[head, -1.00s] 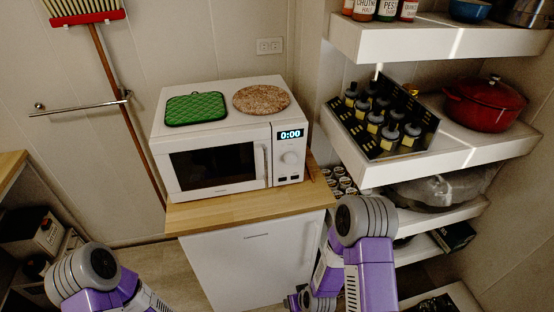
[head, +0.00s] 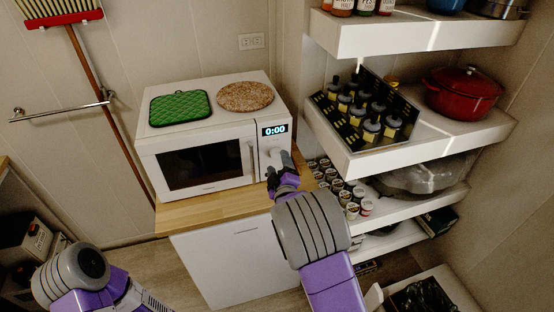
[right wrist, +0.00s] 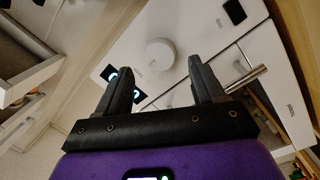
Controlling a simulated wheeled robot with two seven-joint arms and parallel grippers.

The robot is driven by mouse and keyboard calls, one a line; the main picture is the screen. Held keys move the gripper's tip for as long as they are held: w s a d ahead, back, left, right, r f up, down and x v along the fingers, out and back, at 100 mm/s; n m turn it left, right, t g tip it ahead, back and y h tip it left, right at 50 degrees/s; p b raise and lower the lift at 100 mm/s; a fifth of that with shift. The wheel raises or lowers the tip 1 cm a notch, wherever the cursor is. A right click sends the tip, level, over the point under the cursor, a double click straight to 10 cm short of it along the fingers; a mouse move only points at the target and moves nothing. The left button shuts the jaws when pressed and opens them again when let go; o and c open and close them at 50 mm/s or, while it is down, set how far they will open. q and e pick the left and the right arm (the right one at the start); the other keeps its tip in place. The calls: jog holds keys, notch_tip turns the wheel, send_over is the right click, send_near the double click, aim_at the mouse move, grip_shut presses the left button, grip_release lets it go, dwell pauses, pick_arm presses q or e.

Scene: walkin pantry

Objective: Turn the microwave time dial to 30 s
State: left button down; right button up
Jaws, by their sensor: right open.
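The white microwave (head: 148,160) stands on a wooden-topped cabinet with its door shut. Its display (head: 274,129) reads 0:00. The round white time dial (right wrist: 160,53) shows whole in the right wrist view, beyond and between my fingertips. In the head view my right gripper partly covers the dial. My right gripper (head: 279,166) is in front of the control panel; it also shows in the right wrist view (right wrist: 163,72), open with nothing between its fingers. The fingers look apart from the dial. My left arm shows at the lower left, but its gripper is out of view.
The microwave door handle (right wrist: 246,79) is close to one finger in the right wrist view. A green potholder (head: 180,107) and a round cork trivet (head: 245,96) lie on top of the microwave. Shelves with a bottle rack (head: 340,125) and a red pot (head: 465,92) stand right.

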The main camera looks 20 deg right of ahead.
aim_at(277, 155)
jog(key=shift+w+d, duration=0.1)
jog(key=shift+w, duration=1.45)
jog(key=c, duration=1.1)
jog(key=shift+o, duration=0.2)
jog(key=shift+d+m+b, duration=0.1)
jog(key=shift+m+b, duration=1.05)
jog(key=shift+m, duration=0.25)
jog(key=shift+m+g+b, duration=0.4)
jog(key=shift+m+b, duration=0.65)
jog(key=shift+m, duration=0.45)
jog(key=o, duration=1.1)
jog(key=shift+r, duration=0.1)
jog(key=shift+c, duration=0.2)
